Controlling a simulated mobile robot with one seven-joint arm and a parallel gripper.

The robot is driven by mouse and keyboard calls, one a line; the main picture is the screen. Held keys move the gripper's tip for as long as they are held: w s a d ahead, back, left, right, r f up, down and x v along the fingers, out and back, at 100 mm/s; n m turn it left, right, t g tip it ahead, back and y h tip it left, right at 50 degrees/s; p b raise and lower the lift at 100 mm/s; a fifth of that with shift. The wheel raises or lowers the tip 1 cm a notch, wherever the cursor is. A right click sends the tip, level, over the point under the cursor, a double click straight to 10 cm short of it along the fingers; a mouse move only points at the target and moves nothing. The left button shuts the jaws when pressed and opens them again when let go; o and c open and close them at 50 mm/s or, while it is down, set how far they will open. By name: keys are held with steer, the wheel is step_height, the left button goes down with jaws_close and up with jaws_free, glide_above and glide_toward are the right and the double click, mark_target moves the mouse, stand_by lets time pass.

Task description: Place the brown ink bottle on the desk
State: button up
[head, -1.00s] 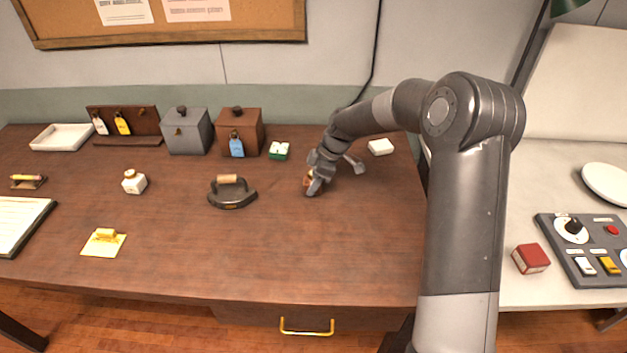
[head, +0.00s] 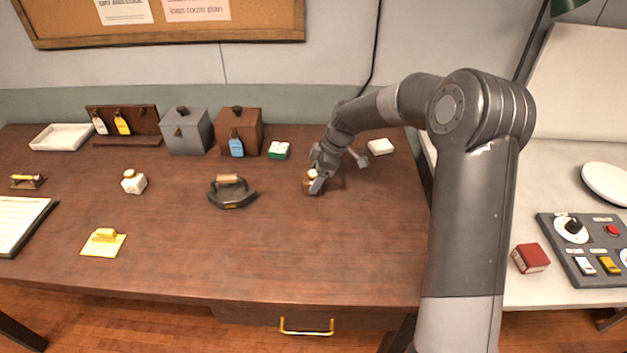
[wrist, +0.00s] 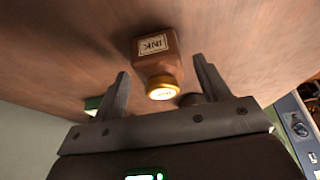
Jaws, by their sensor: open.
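The brown ink bottle (wrist: 157,55) has a pale "INK" label and a gold-rimmed cap. In the wrist view it stands on the desk (wrist: 60,50), with its cap end between the open fingers of my gripper (wrist: 162,90). A gap shows on each side of the bottle. In the head view the bottle (head: 307,186) is partly hidden by my gripper (head: 319,184), on the right part of the brown desk (head: 270,260).
A black iron-shaped object (head: 232,194) stands left of my gripper. A white ink bottle (head: 134,182) is farther left. The desk's front middle is clear.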

steer(key=v, duration=1)
steer(key=s+d+r+m+t+h, duration=0.1)
steer(key=s+d+r+m+h, duration=0.2)
steer(key=s+r, duration=0.5)
steer(key=s+d+r+m+t, duration=0.1)
steer(key=s+d+m, duration=0.2)
steer(key=s, duration=0.6)
steer(key=s+d+r+m+t+h, duration=0.1)
steer(key=s+d+m+t, duration=0.1)
steer(key=s+d+m, duration=0.2)
steer(key=s+d+r+m+t, duration=0.1)
steer(key=s+d+m, duration=0.2)
steer(key=s+m, duration=0.5)
steer(key=s, duration=0.7)
steer(key=shift+d+t, duration=0.25)
steer(key=shift+t, duration=0.05)
